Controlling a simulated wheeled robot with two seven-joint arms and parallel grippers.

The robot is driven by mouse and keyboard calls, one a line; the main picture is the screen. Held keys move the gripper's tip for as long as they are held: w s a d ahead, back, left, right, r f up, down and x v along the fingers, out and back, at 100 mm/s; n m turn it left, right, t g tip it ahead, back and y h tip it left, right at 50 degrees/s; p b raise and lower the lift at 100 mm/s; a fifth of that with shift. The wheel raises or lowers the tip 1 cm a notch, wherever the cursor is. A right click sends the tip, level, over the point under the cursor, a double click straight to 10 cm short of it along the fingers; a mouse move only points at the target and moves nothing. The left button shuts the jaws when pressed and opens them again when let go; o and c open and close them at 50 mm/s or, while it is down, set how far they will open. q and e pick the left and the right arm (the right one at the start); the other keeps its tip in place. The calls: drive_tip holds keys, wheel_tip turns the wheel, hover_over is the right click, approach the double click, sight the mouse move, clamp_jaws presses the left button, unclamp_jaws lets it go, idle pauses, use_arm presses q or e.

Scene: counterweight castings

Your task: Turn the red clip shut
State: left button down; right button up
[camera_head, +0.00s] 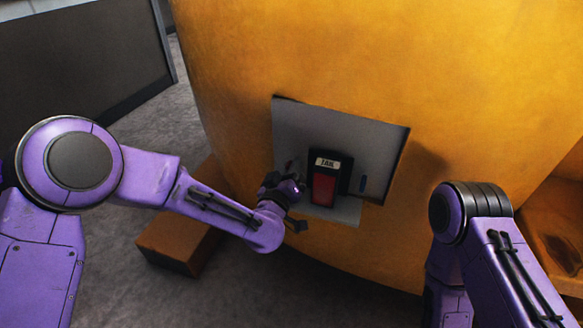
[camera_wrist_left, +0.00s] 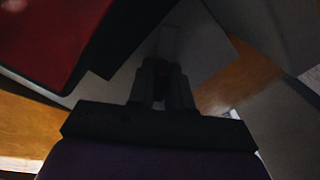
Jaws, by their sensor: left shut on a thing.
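The red clip (camera_head: 289,165) shows as a small red bit at the left side of a black box with a red front (camera_head: 324,188), on a grey plate set in the yellow casting. My left gripper (camera_head: 291,184) is at this left side, shut on the clip, and hides most of it. In the left wrist view my left gripper's fingers (camera_wrist_left: 164,82) are close together against the grey plate; the picture is dark and the clip's angle cannot be told. My right gripper is out of view; only my right arm shows.
The grey plate (camera_head: 375,145) is fixed on the large yellow casting (camera_head: 400,60). A brown block (camera_head: 180,240) stands on the floor below my left forearm. A dark panel (camera_head: 75,60) stands at the far left.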

use_arm(q)
drive_tip(key=n, duration=0.5)
drive_tip(key=shift+f+n, duration=0.15)
drive_tip(key=shift+n, duration=0.15)
drive_tip(key=n, duration=0.5)
drive_tip(key=shift+n+b, duration=0.3)
drive_tip(key=shift+b, duration=0.05)
drive_tip(key=c, duration=1.2)
unclamp_jaws()
drive_tip(key=shift+o, duration=0.2)
drive_tip(key=v, duration=1)
drive_tip(key=shift+s, duration=0.3)
